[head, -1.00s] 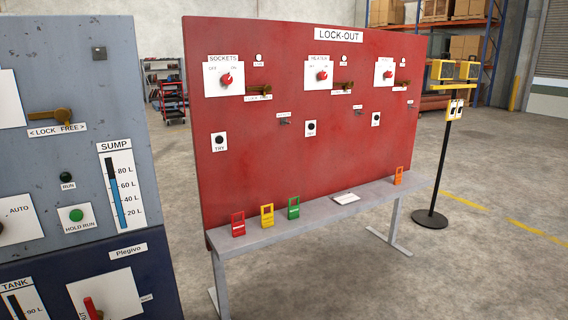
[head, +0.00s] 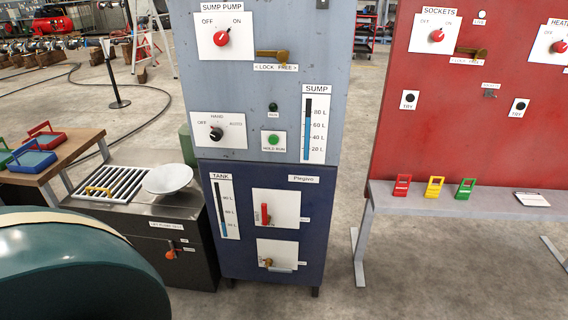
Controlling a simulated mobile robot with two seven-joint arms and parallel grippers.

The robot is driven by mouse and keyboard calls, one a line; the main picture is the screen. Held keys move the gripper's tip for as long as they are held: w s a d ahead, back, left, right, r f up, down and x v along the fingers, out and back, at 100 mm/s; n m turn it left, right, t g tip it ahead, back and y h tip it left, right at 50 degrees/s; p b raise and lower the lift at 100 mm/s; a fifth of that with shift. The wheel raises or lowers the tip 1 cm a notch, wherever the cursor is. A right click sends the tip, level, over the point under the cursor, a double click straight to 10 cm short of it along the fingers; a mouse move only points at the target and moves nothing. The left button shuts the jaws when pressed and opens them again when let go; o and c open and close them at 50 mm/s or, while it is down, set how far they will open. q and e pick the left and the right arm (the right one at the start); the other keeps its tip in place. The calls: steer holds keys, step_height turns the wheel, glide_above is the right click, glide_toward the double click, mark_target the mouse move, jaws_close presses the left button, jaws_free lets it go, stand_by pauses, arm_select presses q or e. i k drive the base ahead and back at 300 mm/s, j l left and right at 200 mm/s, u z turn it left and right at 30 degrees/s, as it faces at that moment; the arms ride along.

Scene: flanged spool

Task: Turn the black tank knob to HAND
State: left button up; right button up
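A black knob (head: 216,134) sits on a white plate on the upper, grey part of the cabinet, left of a green HOLD RUN button (head: 273,140). The plate reads OFF at left, HAND above and AUTO at right. The direction of the knob's pointer is too small to tell. A TANK level gauge (head: 224,208) is on the dark blue lower part of the cabinet, beside a plate with a red lever (head: 265,214). Neither of my grippers shows in the head view.
A red SUMP PUMP switch (head: 221,37) and brass handle (head: 272,54) are above the knob. A low dark unit with a grille (head: 112,183) and a large green rounded object (head: 80,270) stand left. A red lock-out board (head: 440,130) with a shelf stands right.

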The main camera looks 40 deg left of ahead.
mark_target(217, 134)
steer(key=u, duration=1.6)
